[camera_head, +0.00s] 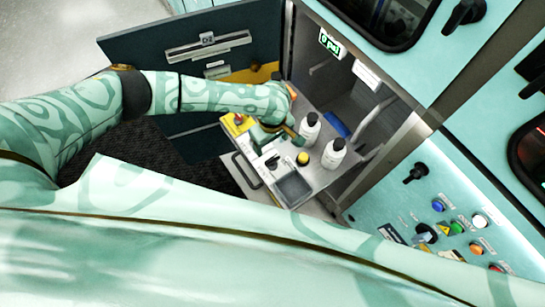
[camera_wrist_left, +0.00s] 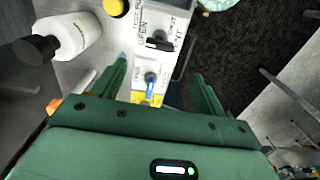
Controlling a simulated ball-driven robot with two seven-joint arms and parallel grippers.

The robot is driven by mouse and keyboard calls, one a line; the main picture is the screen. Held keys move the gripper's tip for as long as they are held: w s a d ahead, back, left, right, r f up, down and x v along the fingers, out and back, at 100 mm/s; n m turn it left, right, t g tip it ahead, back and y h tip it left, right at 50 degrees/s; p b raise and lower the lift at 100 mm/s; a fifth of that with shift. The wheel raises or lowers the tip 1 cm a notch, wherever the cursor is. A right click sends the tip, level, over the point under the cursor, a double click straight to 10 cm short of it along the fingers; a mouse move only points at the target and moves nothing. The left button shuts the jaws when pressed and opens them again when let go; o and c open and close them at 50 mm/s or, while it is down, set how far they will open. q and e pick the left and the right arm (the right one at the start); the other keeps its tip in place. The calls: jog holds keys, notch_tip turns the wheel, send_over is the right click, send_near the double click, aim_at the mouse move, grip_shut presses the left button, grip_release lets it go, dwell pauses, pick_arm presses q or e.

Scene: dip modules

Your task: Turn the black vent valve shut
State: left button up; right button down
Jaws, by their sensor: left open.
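The black vent valve (camera_head: 272,162) is on the light panel of the pulled-out shelf. In the left wrist view its black handle (camera_wrist_left: 158,45) lies crosswise, with OPEN lettering near it. My left gripper (camera_head: 281,143) is over the shelf, open and empty. In the left wrist view the two green fingers (camera_wrist_left: 158,70) are spread wide. The black handle shows beyond the fingertips, between their lines, and does not appear touched. A blue-handled valve (camera_wrist_left: 150,84) on a yellow label shows between the fingers. My right gripper is not in view.
Two white bottles with dark caps (camera_head: 334,153) stand right of the gripper; one is close in the left wrist view (camera_wrist_left: 72,38). A yellow round knob (camera_head: 302,158) and a grey basin (camera_head: 293,189) are on the shelf. The cabinet's dark door (camera_head: 150,45) stands open behind my arm.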

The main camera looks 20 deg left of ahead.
pick_arm(q)
notch_tip(320, 180, down, 10)
jog(key=b, duration=0.4)
jog(key=shift+f, duration=0.15)
jog(key=c, duration=1)
